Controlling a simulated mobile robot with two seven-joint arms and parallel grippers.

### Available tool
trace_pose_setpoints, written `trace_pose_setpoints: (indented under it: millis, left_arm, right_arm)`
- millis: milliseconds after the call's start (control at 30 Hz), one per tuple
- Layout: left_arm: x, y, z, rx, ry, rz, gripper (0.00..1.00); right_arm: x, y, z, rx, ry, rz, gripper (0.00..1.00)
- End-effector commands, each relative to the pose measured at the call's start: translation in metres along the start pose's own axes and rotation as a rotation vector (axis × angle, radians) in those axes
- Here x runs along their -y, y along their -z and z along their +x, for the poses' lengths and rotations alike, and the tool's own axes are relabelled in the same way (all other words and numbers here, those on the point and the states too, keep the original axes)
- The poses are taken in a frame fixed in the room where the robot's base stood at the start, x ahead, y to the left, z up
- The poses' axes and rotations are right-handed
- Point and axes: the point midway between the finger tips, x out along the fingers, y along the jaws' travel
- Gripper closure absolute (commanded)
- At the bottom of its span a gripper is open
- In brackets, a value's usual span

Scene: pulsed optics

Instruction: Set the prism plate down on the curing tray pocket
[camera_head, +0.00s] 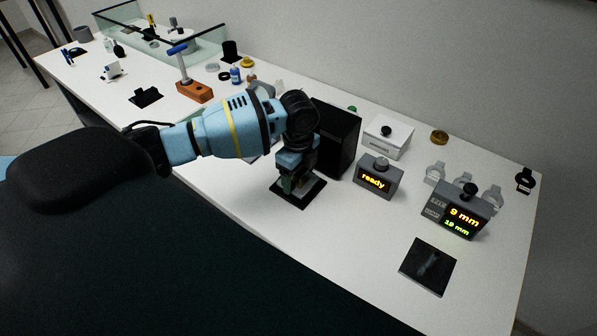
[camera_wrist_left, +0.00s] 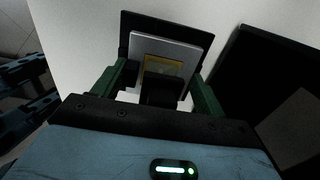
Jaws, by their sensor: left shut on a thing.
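My left gripper (camera_head: 292,186) points down over a flat black square tray (camera_head: 316,186) on the bench, likely the curing tray. In the left wrist view its green fingers (camera_wrist_left: 160,85) are shut on the prism plate (camera_wrist_left: 142,46), a pale grey plate with a yellowish square patch in its middle. The black tray (camera_wrist_left: 140,22) shows around the plate's far edge and sides. Whether the plate touches the tray or hovers just above it, I cannot tell. The tray's pocket is hidden under the plate. In the head view the gripper largely hides the plate. My right gripper is not in view.
A tall black box (camera_head: 338,135) stands close behind and right of the tray. A grey box reading "ready" (camera_head: 378,177) is to its right. Further right are a two-line display box (camera_head: 458,211) and a black square plate (camera_head: 428,266). The bench in front of these is clear.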

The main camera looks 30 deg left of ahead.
Motion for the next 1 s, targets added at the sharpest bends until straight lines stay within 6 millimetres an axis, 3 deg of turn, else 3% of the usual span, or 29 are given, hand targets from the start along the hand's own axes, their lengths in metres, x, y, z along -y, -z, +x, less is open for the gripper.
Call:
trace_pose_setpoints:
  millis: [800,833,1000]
  left_arm:
    - [0.0003,0.0001,0.0054,-0.001,0.001,-0.001,0.73]
    - [0.0003,0.0001,0.0054,-0.001,0.001,0.000,0.27]
    - [0.0002,0.0001,0.0053,-0.001,0.001,0.000,0.04]
  right_arm:
    - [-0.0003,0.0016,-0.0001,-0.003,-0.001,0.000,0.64]
    - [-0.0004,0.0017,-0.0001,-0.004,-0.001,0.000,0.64]
    - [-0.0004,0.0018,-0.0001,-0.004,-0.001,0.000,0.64]
